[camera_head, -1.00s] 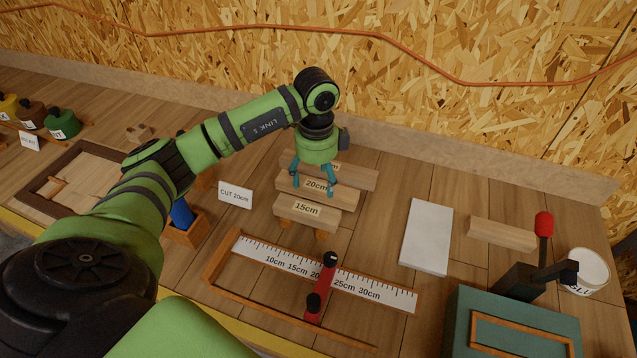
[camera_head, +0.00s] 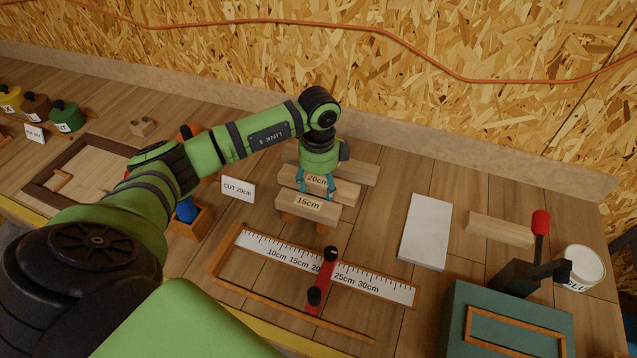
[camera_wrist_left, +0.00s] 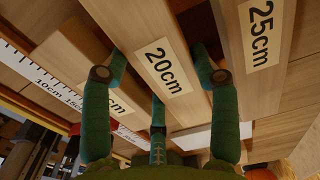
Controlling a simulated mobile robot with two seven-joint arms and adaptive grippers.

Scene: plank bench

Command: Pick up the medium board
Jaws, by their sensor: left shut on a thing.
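The medium board, labelled 20cm (camera_head: 347,193), lies between the 15cm board (camera_head: 308,207) in front and the 25cm board (camera_head: 360,174) behind. My left gripper (camera_head: 317,187) is over it, shut on it, with teal fingers on either side. In the left wrist view, the 20cm board (camera_wrist_left: 150,28) runs between the fingers of the gripper (camera_wrist_left: 159,68), and its label faces the camera. The 25cm board (camera_wrist_left: 262,80) is beside the right finger. The 15cm board (camera_wrist_left: 65,65) is on the left, partly behind a finger. My right gripper is out of view.
A ruler jig (camera_head: 280,250) with a red stop (camera_head: 322,280) lies in front of the boards. A "CUT 20cm" card (camera_head: 238,187) stands left. A white slab (camera_head: 426,232), a loose board (camera_head: 499,229) and a green machine (camera_head: 510,325) are right.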

